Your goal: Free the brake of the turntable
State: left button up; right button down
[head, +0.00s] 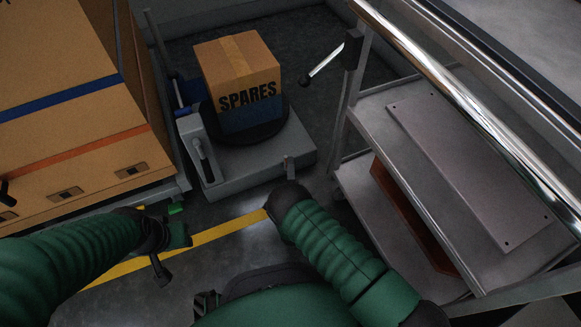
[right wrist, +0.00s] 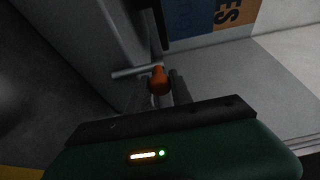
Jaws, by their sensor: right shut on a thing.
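The turntable is a black disc (head: 256,131) on a grey base (head: 240,172), with a cardboard SPARES box (head: 238,82) on it. My right gripper (head: 289,170) is at the base's front right edge, mostly hidden behind my own wrist. In the right wrist view its dark fingers (right wrist: 161,88) are shut on an orange-tipped knob (right wrist: 159,80), apparently the brake handle. A pale rod (right wrist: 135,72) lies beside the knob. My left gripper (head: 165,240) hangs over the floor at the lower left, away from the turntable; its jaw opening is unclear.
Large cardboard crates (head: 75,100) stand on the left. A metal shelf cart (head: 465,165) with a shiny rail (head: 470,105) stands on the right. A lever with a black knob (head: 306,80) juts from the cart's post. A yellow line (head: 220,232) crosses the floor.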

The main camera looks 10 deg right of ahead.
jog(key=shift+s+d+p, duration=0.1)
jog(key=shift+d+p, duration=0.1)
jog(key=shift+p, duration=0.25)
jog(key=shift+w+d+f+m+g+y+p, duration=0.1)
jog(key=shift+d+f+m+g+y+p, duration=0.15)
jog(key=shift+d+m+g+p, duration=0.55)
jog(key=shift+w+d+f+m+g+y+p, duration=0.15)
jog(key=shift+d+f+m+p, duration=0.3)
jog(key=shift+m+p, duration=0.75)
jog(key=shift+w+d+f+m+g+y+p, duration=0.1)
jog(key=shift+d+f+m+g+y+p, duration=0.2)
jog(key=shift+d+m+p, duration=0.55)
jog(key=shift+a, duration=0.15)
jog(key=c, duration=1.2)
grip_release()
jog(key=shift+o, duration=0.2)
jog(key=shift+r, duration=0.1)
jog(key=shift+w, duration=0.1)
